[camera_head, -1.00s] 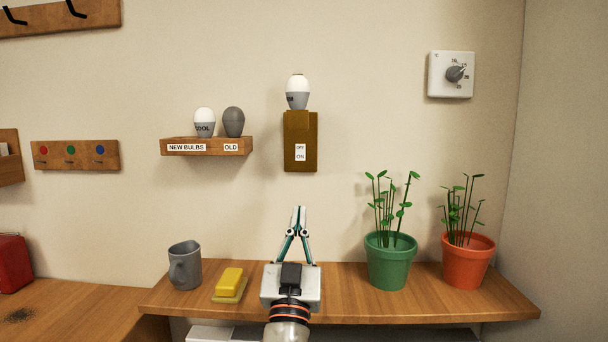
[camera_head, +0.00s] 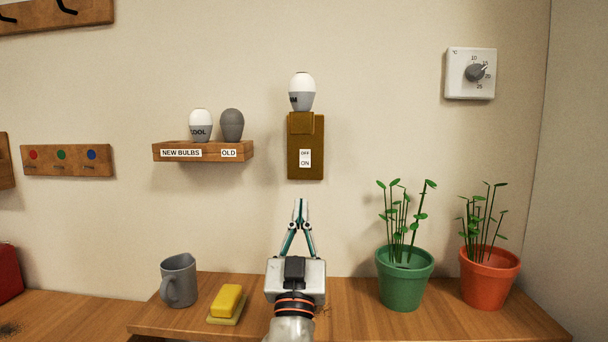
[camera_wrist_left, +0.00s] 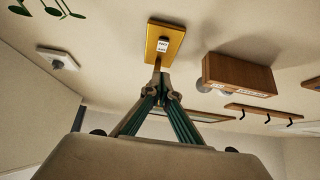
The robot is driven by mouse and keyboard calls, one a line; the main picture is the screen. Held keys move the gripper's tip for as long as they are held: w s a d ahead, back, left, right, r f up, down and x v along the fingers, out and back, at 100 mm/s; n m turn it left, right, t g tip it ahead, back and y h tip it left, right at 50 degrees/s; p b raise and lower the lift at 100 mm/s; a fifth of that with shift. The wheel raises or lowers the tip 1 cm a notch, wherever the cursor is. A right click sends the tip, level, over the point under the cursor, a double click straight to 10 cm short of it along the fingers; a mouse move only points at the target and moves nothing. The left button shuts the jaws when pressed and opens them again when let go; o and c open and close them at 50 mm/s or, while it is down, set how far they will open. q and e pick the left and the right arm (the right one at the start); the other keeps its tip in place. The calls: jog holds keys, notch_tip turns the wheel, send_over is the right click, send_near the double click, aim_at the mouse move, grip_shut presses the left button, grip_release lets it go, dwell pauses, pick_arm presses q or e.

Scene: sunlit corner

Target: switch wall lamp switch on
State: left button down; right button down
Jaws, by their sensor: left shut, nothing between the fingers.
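The wall lamp has a brown-gold wall plate (camera_head: 305,150) with a white bulb (camera_head: 302,90) on top. Its switch label (camera_head: 305,158) reads OFF above ON. The bulb looks white and grey, and I see no clear glow. My left gripper (camera_head: 300,203) is shut and empty, pointing up, below the plate in the head view. In the left wrist view the plate (camera_wrist_left: 170,38) lies just beyond the closed fingertips (camera_wrist_left: 157,62); I cannot tell whether they touch it. The switch lever itself is too small to make out. My right gripper is not in view.
A mug (camera_head: 180,282), yellow sponge (camera_head: 227,300), green pot (camera_head: 404,280) and orange pot (camera_head: 489,278) stand on the counter. The wall between them is clear.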

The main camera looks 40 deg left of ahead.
aim_at(305, 161)
pick_arm(q)
jog(key=p+x, duration=0.1)
jog(key=x, duration=0.3)
jog(key=f+p+x, duration=0.1)
jog(key=x, duration=0.3)
jog(key=w+p+x, duration=0.1)
jog(key=x, duration=0.2)
jog(key=shift+w+a+f, duration=0.1)
jog(key=shift+w+a, duration=0.25)
jog(key=shift+a, duration=0.15)
jog(key=shift+w+a, duration=0.2)
jog(key=shift+w, duration=0.15)
